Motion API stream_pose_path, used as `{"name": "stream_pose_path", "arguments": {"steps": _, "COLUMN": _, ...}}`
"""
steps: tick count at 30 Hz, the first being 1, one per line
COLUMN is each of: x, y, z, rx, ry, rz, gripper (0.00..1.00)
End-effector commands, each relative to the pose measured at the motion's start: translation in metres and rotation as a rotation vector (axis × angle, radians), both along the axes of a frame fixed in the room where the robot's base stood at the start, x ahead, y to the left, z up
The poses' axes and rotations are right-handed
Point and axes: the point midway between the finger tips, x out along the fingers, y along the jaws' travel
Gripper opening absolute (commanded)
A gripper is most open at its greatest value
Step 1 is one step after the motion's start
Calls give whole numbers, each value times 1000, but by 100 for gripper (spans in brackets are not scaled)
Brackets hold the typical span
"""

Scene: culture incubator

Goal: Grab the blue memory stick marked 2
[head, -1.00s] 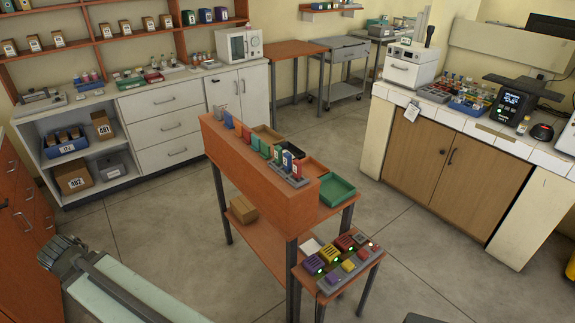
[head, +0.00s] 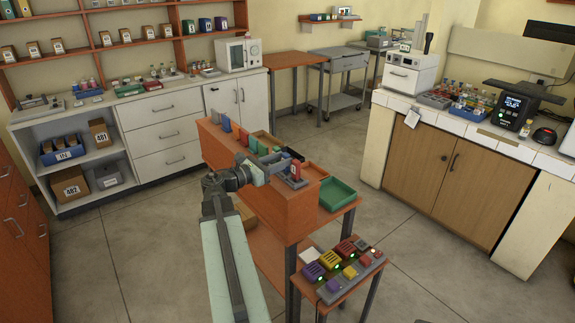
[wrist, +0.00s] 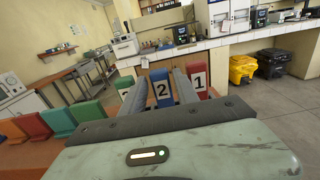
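The blue memory stick marked 2 (wrist: 161,88) stands upright in the wrist view, between the two grey fingers of my gripper (wrist: 162,80). The fingers look spread on either side of it; I cannot tell whether either touches it. In the head view my gripper (head: 275,166) is over the wooden stand's top and covers the blue stick. The stick marked 1 (wrist: 196,82) stands just right of the fingers; in the head view it is red (head: 295,170). A green stick (wrist: 123,84) stands to the left.
More coloured sticks, green (wrist: 88,110) and red (wrist: 35,124), stand in the row to the left. A green tray (head: 337,194) sits right of the wooden stand (head: 285,212).

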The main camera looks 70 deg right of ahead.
Motion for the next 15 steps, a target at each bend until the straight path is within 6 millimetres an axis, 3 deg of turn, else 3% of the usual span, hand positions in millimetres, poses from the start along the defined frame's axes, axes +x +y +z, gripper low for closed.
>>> {"name": "stream_pose_path", "arguments": {"steps": 5, "x": -4, "y": -7, "z": -2, "rx": 0, "ry": -1, "rz": -1, "gripper": 36}}
{"name": "stream_pose_path", "arguments": {"steps": 12, "x": -27, "y": -40, "z": -4, "rx": 0, "ry": -2, "rz": -2, "gripper": 36}}
{"name": "stream_pose_path", "arguments": {"steps": 15, "x": -31, "y": -45, "z": -4, "rx": 1, "ry": -3, "rz": -1, "gripper": 36}}
